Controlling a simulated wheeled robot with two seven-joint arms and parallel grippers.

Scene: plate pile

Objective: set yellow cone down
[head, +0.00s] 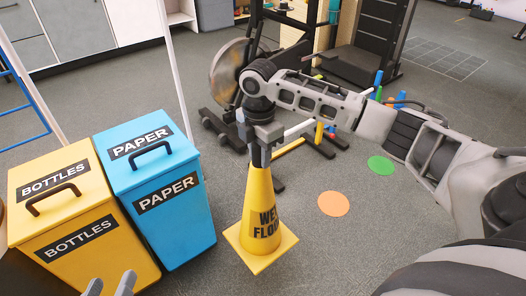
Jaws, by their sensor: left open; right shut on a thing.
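A yellow cone (259,212) with "WET FLOOR" lettering and a square base stands upright in the middle of the head view. My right gripper (261,160) is shut on the top of the yellow cone from above. Whether the cone's base touches the floor or hangs just above it, I cannot tell. My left gripper (110,285) shows only its fingertips at the bottom left edge, in front of the yellow bin. It is open and empty.
A yellow BOTTLES bin (110,262) and a blue PAPER bin (185,222) stand left of the cone. An orange disc (333,204) and a green disc (381,165) lie on the floor to its right. Dark gym racks (375,45) stand behind. Floor near the orange disc is clear.

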